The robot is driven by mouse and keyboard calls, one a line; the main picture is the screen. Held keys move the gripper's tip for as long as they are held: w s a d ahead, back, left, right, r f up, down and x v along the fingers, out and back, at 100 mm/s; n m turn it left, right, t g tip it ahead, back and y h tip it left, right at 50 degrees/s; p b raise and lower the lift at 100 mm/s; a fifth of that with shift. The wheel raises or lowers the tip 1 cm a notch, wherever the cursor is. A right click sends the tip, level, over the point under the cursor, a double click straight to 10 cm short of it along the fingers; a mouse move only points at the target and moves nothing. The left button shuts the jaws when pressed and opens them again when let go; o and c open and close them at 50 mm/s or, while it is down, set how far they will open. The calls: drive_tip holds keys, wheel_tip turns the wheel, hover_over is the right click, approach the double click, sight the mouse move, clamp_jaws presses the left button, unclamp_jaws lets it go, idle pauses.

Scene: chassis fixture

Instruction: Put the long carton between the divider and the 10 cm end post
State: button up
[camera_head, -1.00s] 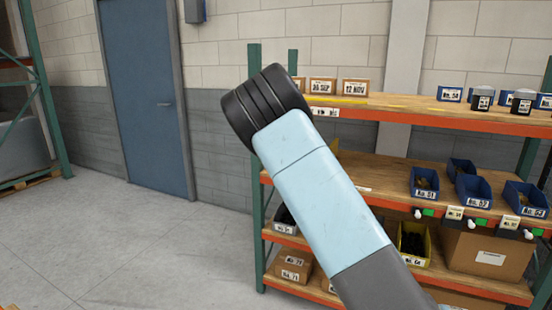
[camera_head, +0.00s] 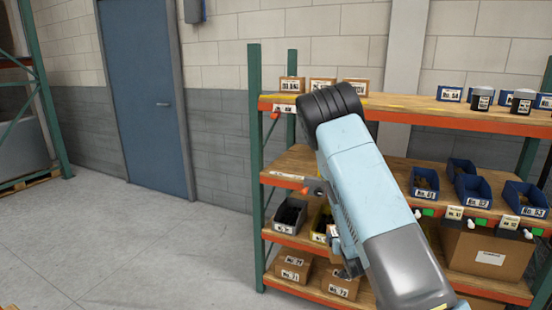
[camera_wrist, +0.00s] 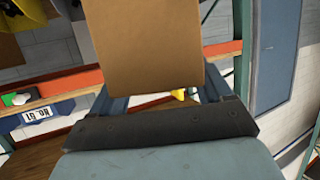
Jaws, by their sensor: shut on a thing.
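The long carton (camera_wrist: 145,45) is a plain brown box, seen close up in the wrist view. My gripper (camera_wrist: 158,98) is shut on it, with one finger at each side of it. The carton's far end runs out of the top of the wrist view. In the head view my arm stands in front of the shelving, and my gripper and the carton are largely hidden or too small to make out there. I cannot pick out the divider or the 10 cm end post in either view.
A shelf rack (camera_head: 480,122) has orange beams and green posts. Small cartons (camera_head: 322,86) stand on its top shelf at left. Blue bins (camera_head: 472,186) fill the middle shelf at right; several bins and cartons are lower down. Open floor (camera_head: 120,245) and a blue door (camera_head: 145,100) lie left.

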sight(341, 262)
drive_tip(key=s+f, duration=0.1)
drive_tip(key=f, duration=0.1)
drive_tip(key=s+f, duration=0.4)
drive_tip(key=shift+f, duration=0.25)
drive_tip(key=shift+s+f, duration=0.35)
drive_tip(key=shift+s, duration=0.05)
